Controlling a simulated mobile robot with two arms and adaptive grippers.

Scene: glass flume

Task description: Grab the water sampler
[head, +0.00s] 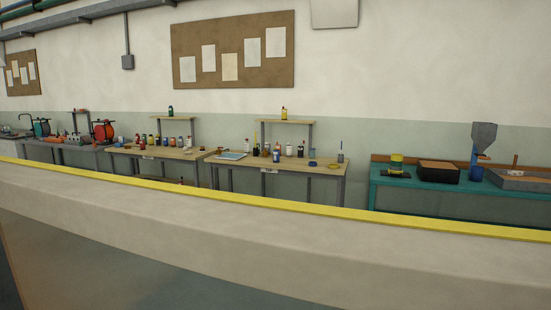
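I cannot pick out the water sampler for certain; everything on the far benches is small. A yellow and green cylinder (396,162) sits on a dark base on the teal bench (455,190) at the right. A slim upright item with a bluish-grey base (340,157) stands at the right end of the middle wooden bench (333,170). Neither of my grippers shows in the head view.
A long pale wall with a yellow edge strip (250,205) crosses the foreground between me and the benches. Bottles crowd the left wooden bench (125,152). A black box (438,172) and a grey hopper (483,137) stand on the teal bench.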

